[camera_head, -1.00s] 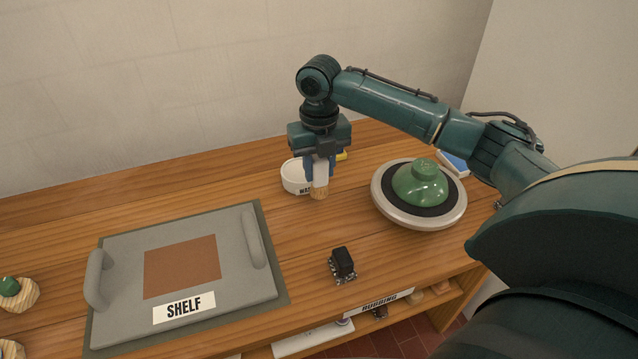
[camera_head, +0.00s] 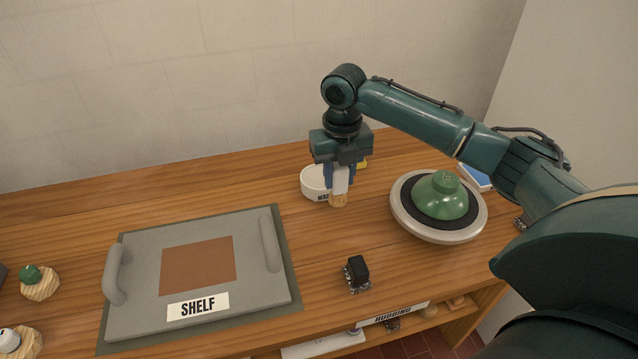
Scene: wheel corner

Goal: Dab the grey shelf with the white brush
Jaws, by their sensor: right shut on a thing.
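The grey shelf (camera_head: 140,318) is a flat board with two raised handles, a brown square patch and a SHELF label, lying on a dark mat at the left of the bench. My right gripper (camera_head: 338,176) points down and is shut on the white brush (camera_head: 339,184). The brush hangs upright with its light tan tip downward, to the right of the shelf and apart from it. It is in front of a white bowl. The upper part of the brush is hidden between the fingers. My left gripper is not in view.
The white bowl (camera_head: 313,184) stands behind the brush. A green bowl-shaped piece (camera_head: 440,198) sits on a round wheel (camera_head: 404,219) at the right. A small black brush-like block (camera_head: 357,272) stands at the front. Wooden discs (camera_head: 42,287) with small items are at the far left.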

